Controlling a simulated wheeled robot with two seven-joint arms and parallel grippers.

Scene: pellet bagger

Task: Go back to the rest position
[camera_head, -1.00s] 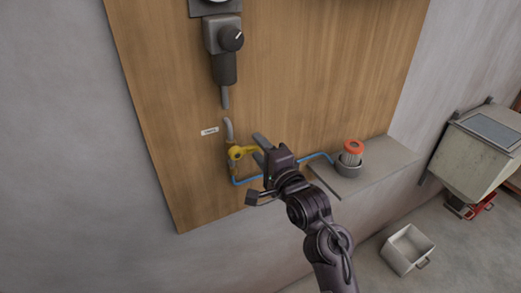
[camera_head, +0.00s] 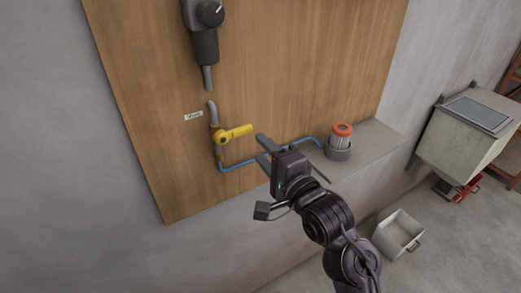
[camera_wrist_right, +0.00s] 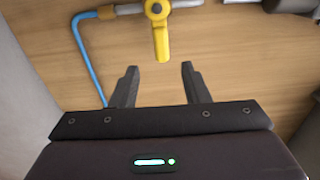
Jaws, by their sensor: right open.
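My right gripper (camera_head: 264,149) is open and empty in front of the wooden panel (camera_head: 290,60). In the head view it is to the right of the yellow valve handle (camera_head: 236,133) and apart from it. The handle points right and slightly up from its pipe. In the right wrist view the handle (camera_wrist_right: 161,38) shows beyond the two open fingers (camera_wrist_right: 157,85), with nothing between them. My left gripper is not in view.
A grey ledge (camera_head: 372,146) carries an orange-topped filter (camera_head: 341,139). A blue hose (camera_head: 240,166) runs from the valve to it. A pale hopper (camera_head: 466,138) stands at the right, with a white bin (camera_head: 398,233) on the floor.

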